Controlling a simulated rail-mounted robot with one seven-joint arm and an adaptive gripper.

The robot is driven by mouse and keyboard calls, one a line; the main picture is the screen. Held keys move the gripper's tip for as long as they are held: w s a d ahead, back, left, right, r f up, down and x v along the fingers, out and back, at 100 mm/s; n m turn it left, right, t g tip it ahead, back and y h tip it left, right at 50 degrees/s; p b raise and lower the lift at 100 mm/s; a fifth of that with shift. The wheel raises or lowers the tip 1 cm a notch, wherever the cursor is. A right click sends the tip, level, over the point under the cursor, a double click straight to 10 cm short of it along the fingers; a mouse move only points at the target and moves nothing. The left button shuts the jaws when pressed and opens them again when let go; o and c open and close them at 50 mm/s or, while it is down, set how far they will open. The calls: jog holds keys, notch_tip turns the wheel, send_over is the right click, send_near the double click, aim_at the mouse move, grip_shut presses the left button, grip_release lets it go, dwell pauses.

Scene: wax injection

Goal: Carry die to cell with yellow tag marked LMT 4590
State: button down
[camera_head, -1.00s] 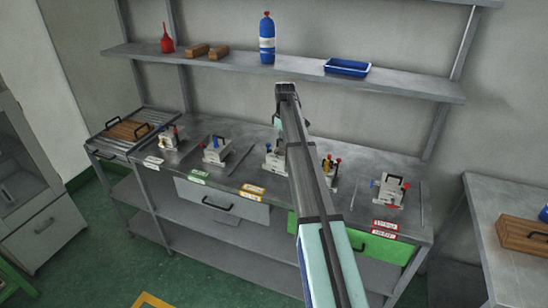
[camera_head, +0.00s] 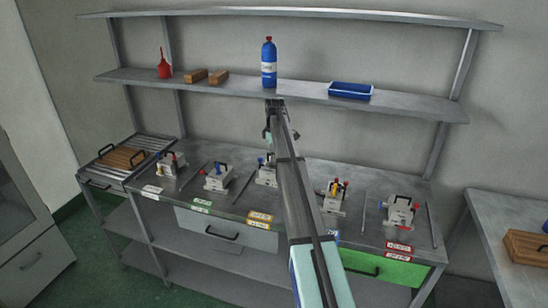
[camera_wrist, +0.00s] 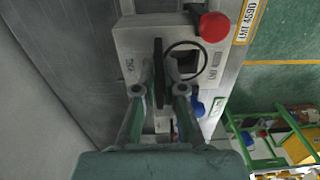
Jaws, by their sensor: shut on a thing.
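In the wrist view my gripper (camera_wrist: 161,82) is shut on the black handle of a grey-white die (camera_wrist: 135,38) with a red knob (camera_wrist: 213,27) and a blue knob. The yellow tag (camera_wrist: 245,22) marked LMT 4590 lies at the bench edge, just right of the die. In the head view the yellow tags (camera_head: 260,217) are at the middle of the bench front. The die (camera_head: 266,176) stands behind them, partly hidden by my arm, which also hides the fingers. I cannot tell whether the die touches the bench.
Other dies stand on the bench to the left (camera_head: 218,177) and right (camera_head: 402,211). Thin metal dividers separate cells. A wooden box (camera_head: 122,158) sits on rollers at the left end. The shelf above holds a blue bottle (camera_head: 269,65) and a blue tray (camera_head: 350,91).

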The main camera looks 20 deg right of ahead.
aim_at(274, 166)
jog(key=shift+f+b, duration=0.85)
jog(key=shift+f, duration=1.95)
jog(key=shift+f, duration=1.15)
dwell(0.9)
jog(key=c, duration=1.2)
grip_release()
jog(key=shift+s+r, duration=0.1)
jog(key=shift+f, duration=0.2)
notch_tip(274, 166, up, 12)
jog(key=shift+r, duration=0.15)
